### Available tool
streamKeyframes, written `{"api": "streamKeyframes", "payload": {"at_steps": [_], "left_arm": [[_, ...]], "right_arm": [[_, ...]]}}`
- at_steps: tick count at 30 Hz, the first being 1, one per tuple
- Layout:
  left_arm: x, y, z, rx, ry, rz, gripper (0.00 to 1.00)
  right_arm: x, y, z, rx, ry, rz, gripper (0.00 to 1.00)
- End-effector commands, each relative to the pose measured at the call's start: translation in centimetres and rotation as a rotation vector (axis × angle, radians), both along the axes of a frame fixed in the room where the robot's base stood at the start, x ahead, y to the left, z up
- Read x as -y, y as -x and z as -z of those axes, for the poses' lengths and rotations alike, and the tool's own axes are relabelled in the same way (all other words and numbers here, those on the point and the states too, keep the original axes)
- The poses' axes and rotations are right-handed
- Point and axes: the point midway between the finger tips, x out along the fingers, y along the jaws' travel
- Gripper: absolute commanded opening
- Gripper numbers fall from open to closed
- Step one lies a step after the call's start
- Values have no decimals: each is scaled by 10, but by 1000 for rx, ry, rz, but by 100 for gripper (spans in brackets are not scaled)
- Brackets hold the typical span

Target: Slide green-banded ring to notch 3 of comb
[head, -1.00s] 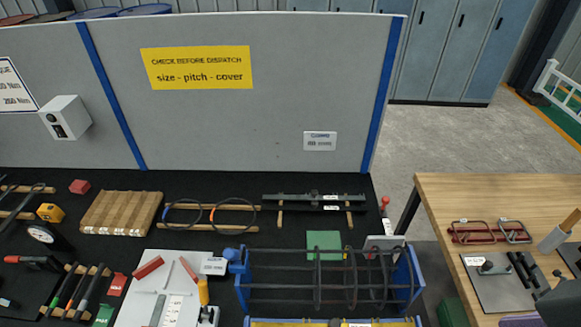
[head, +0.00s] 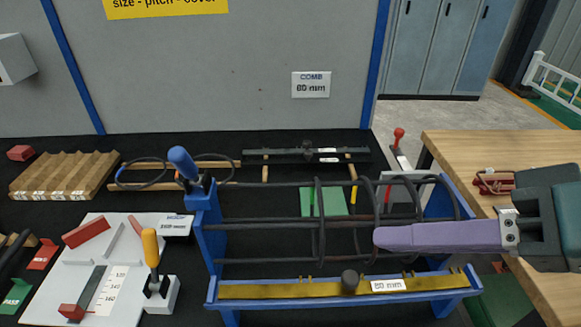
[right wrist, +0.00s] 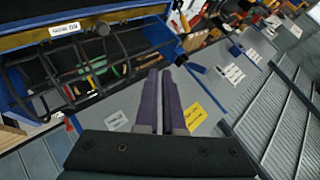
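The rebar cage with dark rings (head: 318,232) sits in a blue frame (head: 213,240). A yellow comb strip (head: 285,290) with small upright teeth runs along its front. I cannot pick out a green band on any ring. My right gripper (head: 378,238) reaches in from the right, its purple fingers in front of the cage's right half, hiding part of the rings. In the right wrist view the two fingers (right wrist: 160,75) lie close together with nothing seen between them; the cage rings (right wrist: 50,75) are to their left. My left gripper is not in view.
A dark clamp (head: 350,280) and an 80 mm label (head: 388,285) sit on the comb's front. A blue-handled lever (head: 185,165) stands at the frame's left. A wooden bench (head: 470,150) is at right.

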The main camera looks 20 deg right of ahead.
Motion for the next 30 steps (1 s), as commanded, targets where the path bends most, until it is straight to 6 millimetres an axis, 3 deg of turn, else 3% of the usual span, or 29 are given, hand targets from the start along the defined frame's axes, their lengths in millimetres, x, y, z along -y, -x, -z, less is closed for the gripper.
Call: {"api": "streamKeyframes", "payload": {"at_steps": [1, 9, 12, 15, 19, 25, 30], "left_arm": [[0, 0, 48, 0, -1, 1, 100], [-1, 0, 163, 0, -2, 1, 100], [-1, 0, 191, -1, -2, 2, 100], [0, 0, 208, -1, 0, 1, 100], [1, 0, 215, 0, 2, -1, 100], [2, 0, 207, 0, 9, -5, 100], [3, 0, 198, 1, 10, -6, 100]], "right_arm": [[5, -8, 39, 13, -55, 30, 0], [38, -52, 92, 83, -415, 222, 0], [52, -64, 100, 102, -522, 282, 0], [63, -72, 102, 115, -601, 324, 0], [71, -77, 100, 124, -653, 353, 0], [66, -91, 96, 126, -668, 359, 0], [51, -115, 99, 127, -667, 358, 0]]}}
